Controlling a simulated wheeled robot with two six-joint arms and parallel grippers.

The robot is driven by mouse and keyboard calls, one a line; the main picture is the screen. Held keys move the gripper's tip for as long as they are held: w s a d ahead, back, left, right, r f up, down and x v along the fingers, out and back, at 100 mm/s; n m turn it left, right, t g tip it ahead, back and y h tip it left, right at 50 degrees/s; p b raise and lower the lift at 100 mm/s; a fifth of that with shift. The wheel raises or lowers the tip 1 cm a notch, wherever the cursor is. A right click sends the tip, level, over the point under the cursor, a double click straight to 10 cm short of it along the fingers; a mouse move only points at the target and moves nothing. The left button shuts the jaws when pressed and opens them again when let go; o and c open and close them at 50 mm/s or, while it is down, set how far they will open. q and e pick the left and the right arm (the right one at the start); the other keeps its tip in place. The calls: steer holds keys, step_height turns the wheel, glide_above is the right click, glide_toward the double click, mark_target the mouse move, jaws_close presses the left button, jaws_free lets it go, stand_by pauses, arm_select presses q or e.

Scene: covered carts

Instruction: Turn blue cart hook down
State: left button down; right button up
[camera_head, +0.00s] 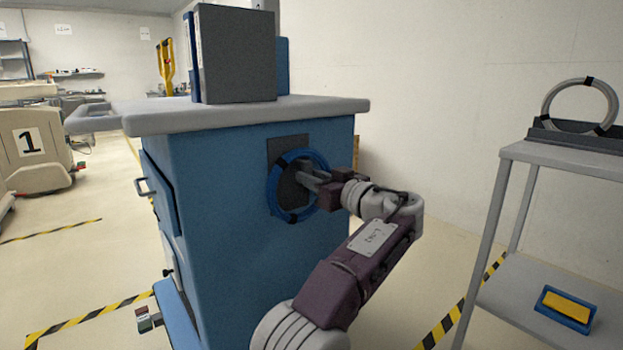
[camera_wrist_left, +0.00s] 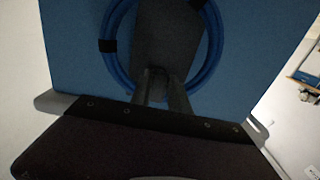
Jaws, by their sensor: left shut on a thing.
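The blue cart (camera_head: 235,235) stands in the middle of the head view with a grey top. A dark plate (camera_head: 284,148) is fixed to its side, and a coiled blue hose or cable (camera_head: 273,192) with black bands hangs around it. My left gripper (camera_head: 306,177) reaches in front of the plate, inside the coil. In the wrist view the fingers (camera_wrist_left: 162,95) are shut on the small dark hook (camera_wrist_left: 155,76) at the lower end of the plate (camera_wrist_left: 163,35). The fingers mostly cover the hook, so its exact angle is unclear. The right gripper is not in view.
A grey shelf cart (camera_head: 560,160) at right holds a grey ring (camera_head: 548,100) and a blue-yellow item (camera_head: 566,308). Another cart marked 1 (camera_head: 40,160) is at left. Floor shows between the carts.

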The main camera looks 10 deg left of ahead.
arm_select(q)
steer(key=c, duration=1.2)
jaws_free()
steer(key=shift+c, duration=0.2)
steer(key=p+v, duration=0.2)
steer(key=v, duration=0.7)
